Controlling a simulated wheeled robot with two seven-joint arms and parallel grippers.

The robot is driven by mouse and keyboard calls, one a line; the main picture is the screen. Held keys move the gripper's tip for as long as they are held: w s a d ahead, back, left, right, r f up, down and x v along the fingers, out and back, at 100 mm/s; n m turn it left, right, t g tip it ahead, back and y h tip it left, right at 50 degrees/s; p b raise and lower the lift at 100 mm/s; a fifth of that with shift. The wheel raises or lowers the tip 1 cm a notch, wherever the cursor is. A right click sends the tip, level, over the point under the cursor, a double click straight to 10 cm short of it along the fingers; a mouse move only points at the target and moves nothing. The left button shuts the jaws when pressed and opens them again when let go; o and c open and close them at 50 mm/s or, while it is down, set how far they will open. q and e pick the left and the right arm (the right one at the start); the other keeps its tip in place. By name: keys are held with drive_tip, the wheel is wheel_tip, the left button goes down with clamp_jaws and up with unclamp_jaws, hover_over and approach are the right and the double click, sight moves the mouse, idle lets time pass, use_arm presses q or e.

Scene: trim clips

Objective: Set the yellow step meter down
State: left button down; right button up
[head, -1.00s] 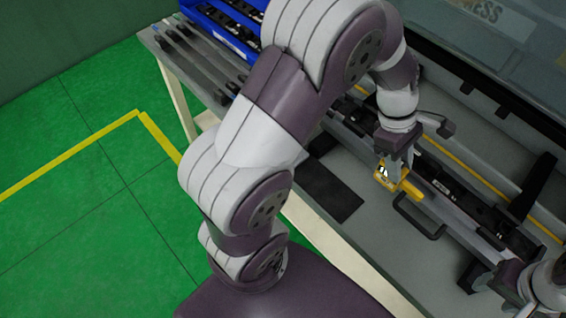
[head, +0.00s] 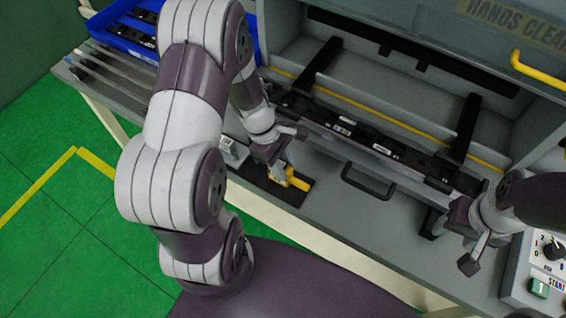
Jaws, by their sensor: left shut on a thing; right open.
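The yellow step meter (head: 297,183) is in my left gripper (head: 277,172), which is shut on it. The meter is over the right part of a dark mat (head: 285,194) on the grey bench top, left of the black handle. I cannot tell whether it touches the mat. My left gripper hides part of it. My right gripper (head: 452,242) is open and empty at the right, near the right end of the long black trim part (head: 345,131).
Black clamp arms (head: 318,62) reach over the fixture behind. A blue bin (head: 125,32) with dark parts is at the back left. A control panel (head: 545,262) with a green START button is at the right.

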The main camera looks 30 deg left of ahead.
use_arm(q)
drive_tip(key=shift+s+f, duration=0.1)
drive_tip(key=shift+s, duration=0.05)
drive_tip(key=c, duration=1)
unclamp_jaws()
drive_tip(key=shift+o, duration=1)
drive_tip(key=v, duration=1.2)
drive_tip(key=s+d+m+t+y, duration=0.1)
drive_tip(key=s+d+m+y, duration=0.3)
drive_tip(key=m, duration=1.3)
drive_tip(key=shift+s+d+t, duration=0.15)
drive_tip(key=shift+d+t, duration=0.25)
drive_tip(key=shift+d, duration=0.65)
